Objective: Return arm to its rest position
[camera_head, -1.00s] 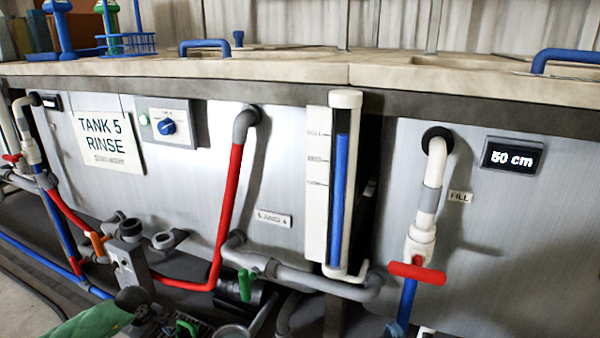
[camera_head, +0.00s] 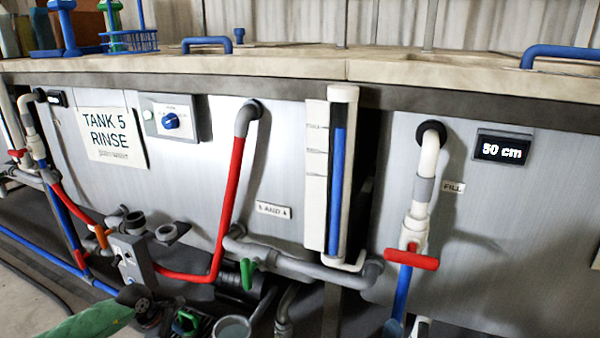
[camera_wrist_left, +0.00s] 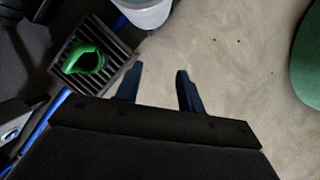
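My left gripper (camera_wrist_left: 157,84) shows in the left wrist view with its two dark blue fingers spread apart. Nothing is between them, only bare floor beyond. I cannot make out this gripper in the head view. My right gripper is in neither view. The tank front (camera_head: 200,190) with its "TANK 5 RINSE" sign (camera_head: 110,137) stands ahead in the head view. The red valve handle (camera_head: 411,260) on the right pipe and the green valve handle (camera_head: 247,274) on the lower pipe have no gripper visible on them.
A grate with a green loop handle (camera_wrist_left: 82,60) and a pale bucket (camera_wrist_left: 147,14) lie near the left gripper. A green shape (camera_wrist_left: 305,65) is at the right. A display (camera_head: 502,148) reads 50 cm. A sight tube (camera_head: 336,190) shows blue. Bare floor (camera_wrist_left: 225,60) is open.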

